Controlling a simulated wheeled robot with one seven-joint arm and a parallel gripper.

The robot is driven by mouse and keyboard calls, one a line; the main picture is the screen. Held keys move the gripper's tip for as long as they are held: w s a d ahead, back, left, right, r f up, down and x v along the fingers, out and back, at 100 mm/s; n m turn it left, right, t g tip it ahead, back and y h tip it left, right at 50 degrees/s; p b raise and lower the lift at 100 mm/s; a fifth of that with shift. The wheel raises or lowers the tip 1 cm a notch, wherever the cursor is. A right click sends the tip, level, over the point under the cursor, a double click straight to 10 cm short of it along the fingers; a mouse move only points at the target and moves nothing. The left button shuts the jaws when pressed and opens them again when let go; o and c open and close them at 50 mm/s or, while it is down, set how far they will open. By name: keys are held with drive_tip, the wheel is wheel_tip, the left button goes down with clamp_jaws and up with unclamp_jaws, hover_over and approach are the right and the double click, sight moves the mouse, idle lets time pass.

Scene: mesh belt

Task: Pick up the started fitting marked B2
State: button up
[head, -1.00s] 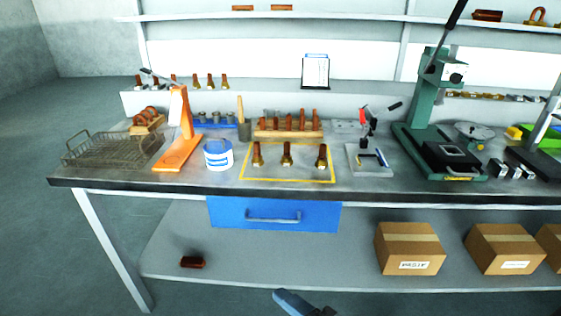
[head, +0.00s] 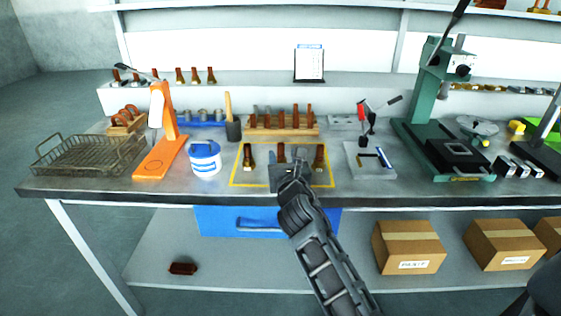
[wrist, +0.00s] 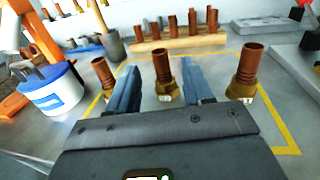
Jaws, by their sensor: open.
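Three copper fittings with brass hex bases stand upright in a row inside a yellow outlined square on the bench. They are the left fitting (head: 249,155), the middle fitting (head: 281,153) and the right fitting (head: 319,157). In the wrist view the middle fitting (wrist: 162,66) stands between the two blue-grey fingers of my gripper (wrist: 160,78), with gaps at both sides. The left fitting (wrist: 104,74) and right fitting (wrist: 246,70) stand outside the fingers. Small white tags show on the bases, too small to read, so I cannot tell which is B2. My gripper (head: 291,160) is open and empty.
A wooden rack (head: 283,130) of copper tubes stands just behind the square. A blue and white tub (head: 205,158) and an orange stand (head: 160,150) are to the left. A small clamp fixture (head: 369,155) and a green press (head: 440,110) are to the right.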

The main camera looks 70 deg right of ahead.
sight(281, 150)
drive_tip(key=x, duration=0.6)
drive_tip(key=shift+f, duration=0.15)
drive_tip(key=shift+s, duration=0.1)
drive_tip(key=shift+a, duration=0.1)
clamp_jaws()
